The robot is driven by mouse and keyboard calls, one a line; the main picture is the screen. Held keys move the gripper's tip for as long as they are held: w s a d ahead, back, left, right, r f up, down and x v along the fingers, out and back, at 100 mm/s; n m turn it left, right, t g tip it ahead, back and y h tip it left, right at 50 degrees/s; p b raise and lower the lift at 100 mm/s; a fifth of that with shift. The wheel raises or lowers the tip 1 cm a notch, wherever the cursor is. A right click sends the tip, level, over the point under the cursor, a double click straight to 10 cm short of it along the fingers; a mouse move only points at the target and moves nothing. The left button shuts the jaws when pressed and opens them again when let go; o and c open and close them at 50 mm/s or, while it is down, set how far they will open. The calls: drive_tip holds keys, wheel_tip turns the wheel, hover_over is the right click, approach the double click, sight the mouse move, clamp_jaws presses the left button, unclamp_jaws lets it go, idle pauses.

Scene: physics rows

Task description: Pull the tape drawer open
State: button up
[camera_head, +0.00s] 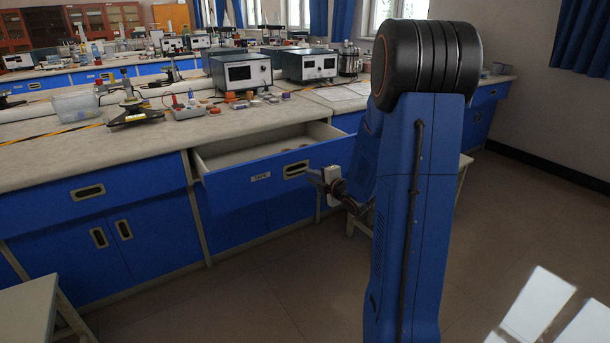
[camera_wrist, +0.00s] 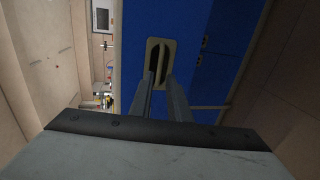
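My gripper (camera_head: 314,178) is just right of the handle in the head view. In the wrist view its two fingers (camera_wrist: 161,76) are apart, with their tips over the lower part of the handle (camera_wrist: 158,50). I cannot tell whether they touch it. Nothing shows held between them.
The bench top (camera_head: 150,150) above carries instruments, a clear bin (camera_head: 75,107) and small parts. Blue cupboard doors (camera_head: 110,240) stand left of the drawer. A stool (camera_head: 30,310) is at the lower left. The floor (camera_head: 250,305) before the drawer is clear.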

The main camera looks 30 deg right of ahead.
drive_tip(key=v, duration=1)
idle(0.3)
drive_tip(key=s+a+r+m+g, duration=0.2)
drive_tip(key=s+a+m+g, duration=0.3)
drive_tip(key=s+a+m, duration=0.4)
drive_tip(key=s+a+r+m+g, duration=0.2)
drive_tip(key=s+a+m+g, duration=0.3)
drive_tip(key=s, duration=1.6)
drive_tip(key=a+m, duration=0.4)
drive_tip(key=a, duration=0.4)
drive_tip(key=shift+s+a+r+g+h, duration=0.2)
drive_tip(key=shift+a+r+g+h, duration=0.1)
drive_tip(key=shift+a+g, duration=0.1)
drive_tip(key=shift+w, duration=0.1)
